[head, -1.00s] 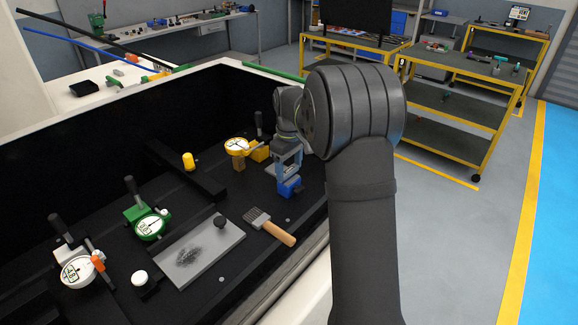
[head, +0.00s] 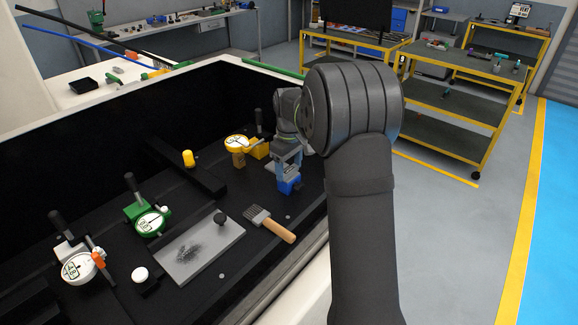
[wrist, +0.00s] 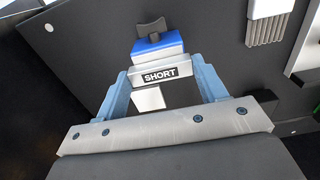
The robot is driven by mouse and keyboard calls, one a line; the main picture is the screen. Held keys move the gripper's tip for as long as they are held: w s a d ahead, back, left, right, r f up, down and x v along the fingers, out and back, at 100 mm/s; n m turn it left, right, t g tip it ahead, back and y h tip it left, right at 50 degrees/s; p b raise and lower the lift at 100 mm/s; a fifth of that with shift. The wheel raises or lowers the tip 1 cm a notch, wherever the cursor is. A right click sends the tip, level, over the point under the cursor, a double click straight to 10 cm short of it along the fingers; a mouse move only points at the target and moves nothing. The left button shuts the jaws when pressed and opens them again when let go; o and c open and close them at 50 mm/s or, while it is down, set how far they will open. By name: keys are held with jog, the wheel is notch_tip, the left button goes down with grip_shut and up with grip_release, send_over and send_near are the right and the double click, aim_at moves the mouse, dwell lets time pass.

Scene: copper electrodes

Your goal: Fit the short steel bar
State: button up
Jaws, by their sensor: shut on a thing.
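My gripper (wrist: 161,88) has light blue fingers, shut on the ends of a steel bar (wrist: 162,71) with a black "SHORT" label. A blue block (wrist: 158,47) with a black knob (wrist: 154,23) lies just beyond the bar in the wrist view. A small white piece (wrist: 148,98) shows between the fingers, below the bar. In the head view, my gripper (head: 287,160) is low over the right end of the black bench, with the blue block (head: 290,183) under the fingers. The bar is hard to make out there, and I cannot tell whether it touches the block.
A wooden-handled brush (head: 270,224) and a grey plate with a black knob (head: 205,250) lie left of and nearer than my gripper. A yellow dial gauge (head: 238,142) stands close on its left. Green (head: 150,223) and white (head: 78,266) gauges stand farther left.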

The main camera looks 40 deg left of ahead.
jog(key=shift+f, duration=0.1)
jog(key=o, duration=1.2)
jog(key=shift+c, duration=0.2)
jog(key=shift+r, duration=2.55)
notch_tip(320, 180, up, 17)
jog(key=shift+r, duration=0.2)
notch_tip(320, 180, down, 18)
